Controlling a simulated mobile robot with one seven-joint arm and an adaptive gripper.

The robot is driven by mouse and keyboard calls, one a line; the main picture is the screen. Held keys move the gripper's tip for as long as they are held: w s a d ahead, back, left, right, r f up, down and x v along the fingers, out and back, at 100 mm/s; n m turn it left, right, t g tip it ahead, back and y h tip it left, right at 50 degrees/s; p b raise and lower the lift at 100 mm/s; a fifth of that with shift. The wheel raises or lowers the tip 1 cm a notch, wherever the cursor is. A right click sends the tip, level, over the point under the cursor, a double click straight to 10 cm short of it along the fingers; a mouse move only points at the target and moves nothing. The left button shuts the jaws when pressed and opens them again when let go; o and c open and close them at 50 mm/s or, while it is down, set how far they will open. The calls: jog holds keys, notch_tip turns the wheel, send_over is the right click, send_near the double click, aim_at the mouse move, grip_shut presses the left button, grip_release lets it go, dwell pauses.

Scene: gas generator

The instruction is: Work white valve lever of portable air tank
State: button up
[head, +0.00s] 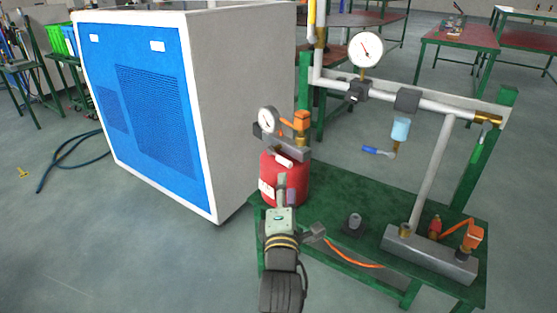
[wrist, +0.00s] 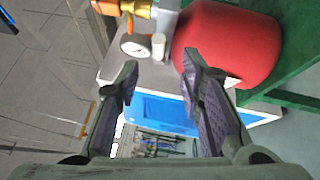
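The portable air tank (head: 268,168) is a red cylinder on the green bench, with a gauge (head: 268,120) and brass fittings on top. Its white valve lever (head: 284,160) is a short white piece at the tank's top front. In the wrist view, the red tank (wrist: 228,45) fills the upper right and the white lever (wrist: 158,46) shows beside the gauge (wrist: 134,46). My gripper (head: 286,188) is in front of the tank in the head view, hiding part of it. In the wrist view, my gripper (wrist: 159,65) is open and empty, and the lever shows just beyond the gap between its fingertips.
A large blue-and-white cabinet (head: 155,90) stands left of the bench. The green bench (head: 335,185) carries a pipe frame with a large gauge (head: 365,49) and a grey manifold block (head: 430,255) at right. An orange hose (head: 355,262) runs near my arm.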

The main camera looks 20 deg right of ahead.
aim_at(285, 165)
jog(key=p+x, duration=0.3)
jog(key=x, duration=0.7)
jog(key=shift+r, duration=0.1)
jog(key=shift+c, duration=0.4)
grip_shut()
